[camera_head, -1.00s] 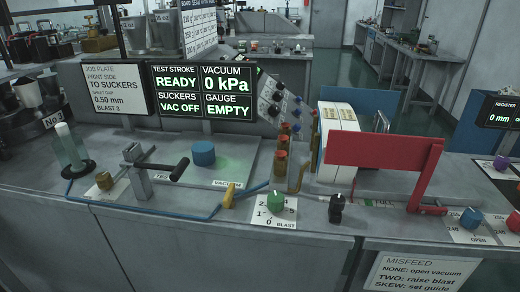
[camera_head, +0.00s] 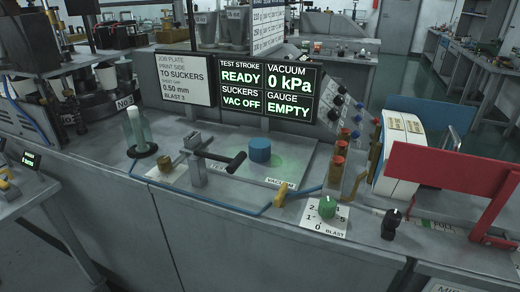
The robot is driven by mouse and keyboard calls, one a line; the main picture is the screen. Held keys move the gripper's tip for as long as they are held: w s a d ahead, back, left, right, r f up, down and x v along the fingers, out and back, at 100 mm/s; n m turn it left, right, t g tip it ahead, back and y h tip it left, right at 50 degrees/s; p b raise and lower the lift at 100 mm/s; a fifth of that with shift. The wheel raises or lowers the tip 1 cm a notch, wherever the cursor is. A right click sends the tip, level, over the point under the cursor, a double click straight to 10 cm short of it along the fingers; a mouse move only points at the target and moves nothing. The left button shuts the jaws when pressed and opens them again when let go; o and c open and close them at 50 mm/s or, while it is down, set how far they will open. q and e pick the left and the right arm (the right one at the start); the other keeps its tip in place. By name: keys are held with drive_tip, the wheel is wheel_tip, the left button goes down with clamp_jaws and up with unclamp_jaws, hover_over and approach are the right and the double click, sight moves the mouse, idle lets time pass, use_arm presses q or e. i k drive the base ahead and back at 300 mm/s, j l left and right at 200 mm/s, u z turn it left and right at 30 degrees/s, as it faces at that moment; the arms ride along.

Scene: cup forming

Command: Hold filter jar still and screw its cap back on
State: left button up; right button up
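The filter jar (camera_head: 137,136) is a clear upright cylinder with a white filter core standing up inside it. It sits on a round black base at the left of the grey machine top. Its top looks uncovered. A blue cylinder (camera_head: 260,149) stands on a grey plate to the right of the jar. A small brass-coloured piece (camera_head: 165,162) lies just right of the jar's base. I cannot tell for certain which of these is the cap. Neither of my grippers is in view.
A metal post with a black-handled crossbar (camera_head: 198,168) stands between jar and blue cylinder. A blue hose (camera_head: 215,205) with a yellow lever (camera_head: 281,193) runs along the front. Display panels (camera_head: 266,88) rise behind. A red bar frame (camera_head: 450,175) stands at right.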

sight(138, 131)
drive_tip(key=z, duration=1.6)
drive_tip(key=k+z, duration=0.1)
drive_tip(key=k, duration=0.5)
